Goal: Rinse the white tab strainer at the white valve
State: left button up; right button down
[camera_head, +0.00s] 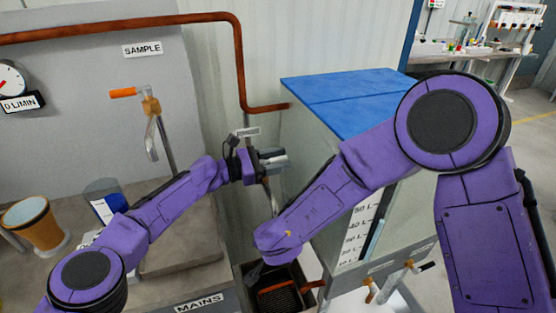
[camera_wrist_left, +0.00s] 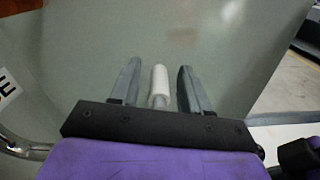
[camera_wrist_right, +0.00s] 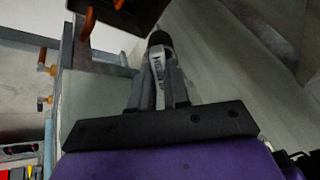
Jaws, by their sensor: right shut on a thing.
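My left gripper (camera_head: 272,160) is beside the grey-green tank. In the left wrist view its two fingers (camera_wrist_left: 160,85) stand apart on either side of a white cylindrical handle (camera_wrist_left: 159,86), with small gaps showing. This looks like the white valve's handle; most of the valve is hidden in the head view. My right gripper (camera_wrist_right: 158,88) points down, and its fingers are mostly hidden behind my wrist in the head view. In the right wrist view it is shut on the white tab of the strainer (camera_wrist_right: 157,66), which carries dark lettering. The strainer's dark end is beyond the fingertips.
A dark basin with a grate (camera_head: 278,297) lies below my right wrist. The tank (camera_head: 318,160) with a blue lid stands close to both arms. An orange-handled valve (camera_head: 123,93) is under the SAMPLE sign. A tan cup (camera_head: 35,222) stands far left.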

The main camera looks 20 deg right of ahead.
pick_arm(q)
jog(key=a, duration=1.2)
jog(key=shift+s, duration=0.1)
jog(key=shift+r+p, duration=0.8)
pick_arm(e)
jog(key=s+a, duration=0.5)
jog(key=a, duration=0.1)
jog(key=shift+a, duration=0.15)
dwell(0.6)
